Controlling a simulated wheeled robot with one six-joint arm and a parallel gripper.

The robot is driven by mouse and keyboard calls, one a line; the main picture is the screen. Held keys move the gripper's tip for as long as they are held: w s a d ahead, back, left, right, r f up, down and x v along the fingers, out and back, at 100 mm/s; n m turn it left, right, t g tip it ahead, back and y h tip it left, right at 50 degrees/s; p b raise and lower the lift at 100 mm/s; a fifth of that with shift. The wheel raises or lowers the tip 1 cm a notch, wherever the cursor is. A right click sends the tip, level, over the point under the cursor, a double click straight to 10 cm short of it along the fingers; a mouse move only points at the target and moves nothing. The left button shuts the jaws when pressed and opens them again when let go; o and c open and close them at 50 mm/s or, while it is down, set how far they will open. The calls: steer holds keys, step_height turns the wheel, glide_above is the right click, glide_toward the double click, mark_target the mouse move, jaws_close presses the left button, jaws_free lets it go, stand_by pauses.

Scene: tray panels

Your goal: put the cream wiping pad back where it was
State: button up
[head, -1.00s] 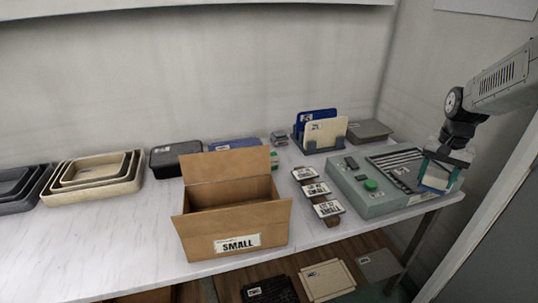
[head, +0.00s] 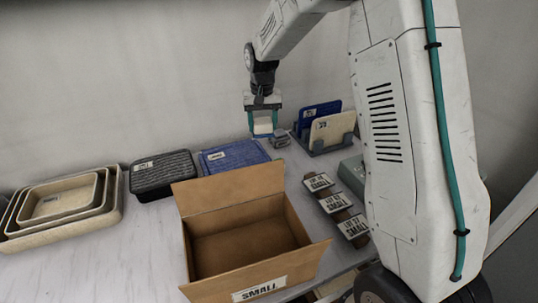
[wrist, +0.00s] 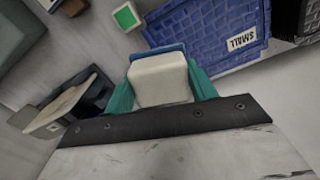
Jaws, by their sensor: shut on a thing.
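My gripper (head: 263,122) is shut on the cream wiping pad (head: 263,127), held near the back wall, left of the panel rack. In the wrist view the cream pad (wrist: 160,82) sits between my teal fingers, with a blue edge along its far side. A small green square block with a white rim (wrist: 127,16) lies on the table just beyond the pad in the wrist view. Whether the pad touches anything cannot be told.
A blue tray (head: 236,156) and a black tray (head: 163,175) lie left of my gripper. An open cardboard box (head: 250,240) stands in front. A rack with blue and cream panels (head: 330,130) stands to the right. Nested cream trays (head: 65,207) are at far left.

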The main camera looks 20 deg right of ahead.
steer(key=d+f+n, duration=0.1)
steer(key=d+f, duration=0.2)
steer(key=s+d+f+n, duration=0.1)
steer(key=d+f, duration=0.2)
steer(key=d, duration=0.1)
steer(key=d+f+n, duration=0.1)
steer(key=d+f, duration=0.2)
steer(key=d, duration=0.1)
steer(key=shift+s, duration=0.3)
steer(key=shift+f, duration=2.25)
steer(key=shift+f, duration=0.1)
steer(key=o, duration=1)
steer(key=shift+o, duration=0.2)
